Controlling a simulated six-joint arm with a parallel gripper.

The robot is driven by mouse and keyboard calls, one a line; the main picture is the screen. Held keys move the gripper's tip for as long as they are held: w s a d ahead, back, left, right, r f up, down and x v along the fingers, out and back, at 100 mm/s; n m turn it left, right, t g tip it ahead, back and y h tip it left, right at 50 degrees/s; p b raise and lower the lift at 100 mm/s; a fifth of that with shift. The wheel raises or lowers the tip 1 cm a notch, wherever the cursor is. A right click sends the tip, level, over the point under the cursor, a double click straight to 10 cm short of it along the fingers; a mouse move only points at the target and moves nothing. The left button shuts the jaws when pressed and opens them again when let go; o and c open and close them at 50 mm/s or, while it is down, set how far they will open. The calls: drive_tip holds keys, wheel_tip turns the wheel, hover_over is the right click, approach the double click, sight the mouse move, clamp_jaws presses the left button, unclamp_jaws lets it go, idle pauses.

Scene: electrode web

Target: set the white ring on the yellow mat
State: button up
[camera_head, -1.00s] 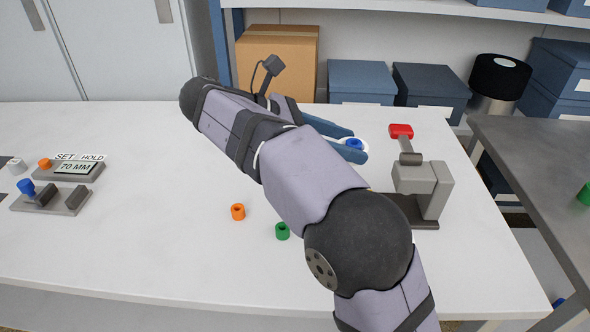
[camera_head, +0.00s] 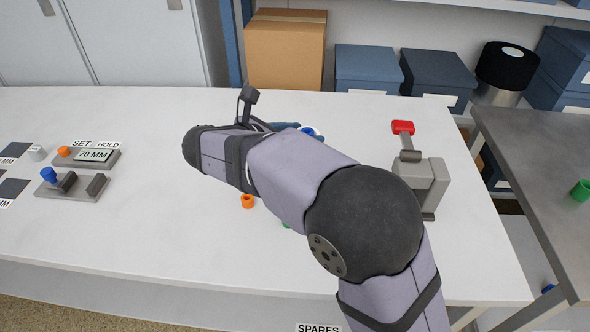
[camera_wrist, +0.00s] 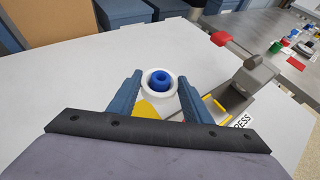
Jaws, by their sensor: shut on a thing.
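My gripper (camera_wrist: 160,77) has its two blue fingers on either side of the white ring (camera_wrist: 147,86) and is shut on it. A blue round piece (camera_wrist: 160,77) sits inside the ring. In the head view my arm covers most of the gripper; the blue piece (camera_head: 308,131) shows just past the forearm. A yellow patch (camera_wrist: 147,109) shows just below the ring in the wrist view, partly hidden by the ring; it may be the yellow mat. I cannot tell the gap between ring and table.
A grey press (camera_head: 427,180) with a red handle (camera_head: 403,127) stands right of my gripper, with more yellow (camera_wrist: 217,108) at its base. An orange ring (camera_head: 248,201) lies near my arm.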

drive_tip(key=shift+n+t+y, duration=0.4)
drive_tip(key=shift+n, duration=0.1)
drive_tip(key=shift+w+a+f+b, duration=0.25)
drive_tip(key=shift+a+f, duration=0.2)
drive_tip(key=shift+f, duration=1.35)
drive_tip(key=shift+w+a+f+b, duration=0.15)
drive_tip(key=shift+a+f, duration=0.25)
drive_tip(key=shift+f, duration=1.4)
drive_tip(key=shift+w+a+f+b, duration=0.15)
drive_tip(key=shift+w+a+f, duration=0.25)
drive_tip(key=shift+f, duration=1.4)
drive_tip(key=shift+s+f, duration=0.1)
drive_tip(key=shift+f, duration=0.05)
drive_tip(key=o, duration=1.1)
drive_tip(key=shift+c, duration=0.2)
drive_tip(key=shift+a+r, duration=0.15)
drive_tip(key=shift+r, duration=0.1)
drive_tip(key=v, duration=1.1)
drive_tip(key=shift+s+a+r, duration=0.1)
drive_tip(key=shift+s+a, duration=0.05)
drive_tip(key=shift+s, duration=0.25)
drive_tip(key=shift+p, duration=0.3)
